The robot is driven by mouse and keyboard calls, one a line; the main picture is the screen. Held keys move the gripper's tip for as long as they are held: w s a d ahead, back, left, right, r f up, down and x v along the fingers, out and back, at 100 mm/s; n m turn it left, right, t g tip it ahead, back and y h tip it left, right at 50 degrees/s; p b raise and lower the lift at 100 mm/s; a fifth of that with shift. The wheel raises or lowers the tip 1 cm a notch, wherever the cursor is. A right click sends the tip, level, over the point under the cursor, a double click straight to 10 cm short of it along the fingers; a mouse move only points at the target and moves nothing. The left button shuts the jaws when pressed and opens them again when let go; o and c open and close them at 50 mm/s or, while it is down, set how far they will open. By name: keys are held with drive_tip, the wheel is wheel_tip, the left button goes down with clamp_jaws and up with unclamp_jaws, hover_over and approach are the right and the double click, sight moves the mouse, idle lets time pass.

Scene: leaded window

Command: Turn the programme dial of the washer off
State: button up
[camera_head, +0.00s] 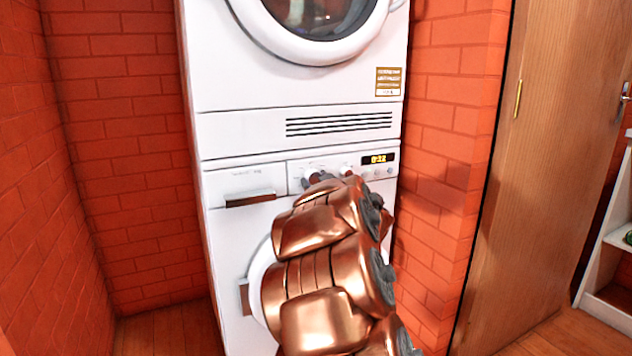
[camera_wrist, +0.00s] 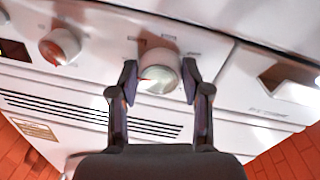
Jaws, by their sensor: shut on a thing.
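The washer (camera_head: 230,250) is the lower white machine, with a dryer-like machine stacked on it. Its control panel has two round knobs. The knob nearer the drawer, which looks like the programme dial (camera_wrist: 160,72), sits between the fingers of my gripper (camera_wrist: 160,82) in the wrist view. My gripper is shut on it, one finger on each side. In the head view my gripper (camera_head: 318,181) is at the panel, and my copper arm hides much of the washer front. A second knob (camera_wrist: 60,46) stands apart. The display (camera_head: 379,159) is lit and appears to read 0:32.
A drawer with a brown handle (camera_head: 250,198) is left of the dial. The upper machine (camera_head: 240,70) has a round door and a slotted vent (camera_head: 338,124). Brick walls (camera_head: 125,130) close in both sides. A wooden door (camera_head: 550,150) is at the right.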

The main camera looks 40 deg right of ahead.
drive_tip(key=n+p, duration=0.1)
drive_tip(key=n, duration=0.7)
drive_tip(key=shift+d+n+t, duration=0.15)
drive_tip(key=shift+n+t, duration=0.15)
drive_tip(key=shift+n, duration=0.1)
drive_tip(key=n, duration=0.3)
drive_tip(key=shift+n+p, duration=0.3)
drive_tip(key=shift+r+n+t+y, duration=0.1)
drive_tip(key=shift+n+t+y, duration=0.25)
drive_tip(key=shift+n, duration=2.45)
drive_tip(key=o, duration=1.2)
drive_tip(key=shift+c, duration=0.2)
drive_tip(key=shift+s, duration=0.15)
